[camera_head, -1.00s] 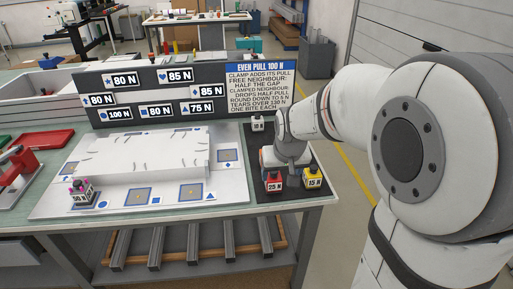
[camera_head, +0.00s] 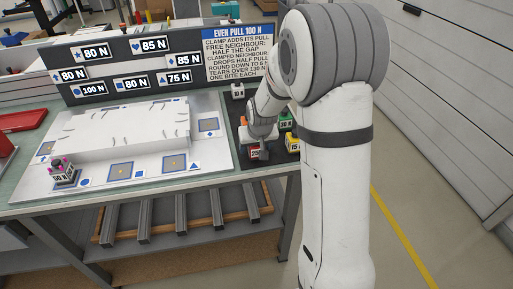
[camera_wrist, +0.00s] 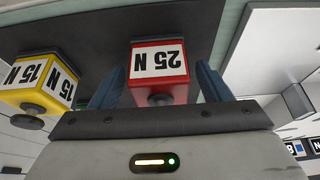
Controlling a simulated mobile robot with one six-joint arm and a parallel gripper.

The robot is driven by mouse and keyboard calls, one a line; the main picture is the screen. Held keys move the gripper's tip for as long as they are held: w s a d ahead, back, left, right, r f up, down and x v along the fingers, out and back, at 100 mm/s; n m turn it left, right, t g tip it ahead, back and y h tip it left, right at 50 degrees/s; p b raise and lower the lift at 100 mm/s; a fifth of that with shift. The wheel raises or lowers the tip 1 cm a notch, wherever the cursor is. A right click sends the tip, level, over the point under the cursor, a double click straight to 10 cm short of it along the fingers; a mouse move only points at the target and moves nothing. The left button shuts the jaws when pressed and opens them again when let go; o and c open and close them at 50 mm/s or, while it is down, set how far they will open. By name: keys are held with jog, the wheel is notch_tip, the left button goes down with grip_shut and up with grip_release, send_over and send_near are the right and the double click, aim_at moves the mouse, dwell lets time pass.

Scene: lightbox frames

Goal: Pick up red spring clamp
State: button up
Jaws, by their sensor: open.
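The red spring clamp (camera_head: 254,153), a small block labelled 25 N, sits on the dark mat (camera_head: 232,125) at the right end of the bench. In the wrist view the red clamp (camera_wrist: 160,94) appears upside down, with its dark round knob towards my palm. My gripper (camera_wrist: 160,85) is open, with one blue-grey finger on each side of the clamp. Gaps show between the block and the fingers. In the head view my gripper (camera_head: 260,145) is over the clamp and partly hides it.
The yellow 15 N clamp (camera_head: 293,144) is close on the right, with a green clamp (camera_head: 286,121) behind it. A white clamp (camera_head: 238,91) stands farther back. A sign board (camera_head: 155,65) stands behind.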

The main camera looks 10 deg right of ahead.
jog(key=shift+c, duration=0.4)
jog(key=c, duration=1.2)
jog(key=shift+o, duration=0.2)
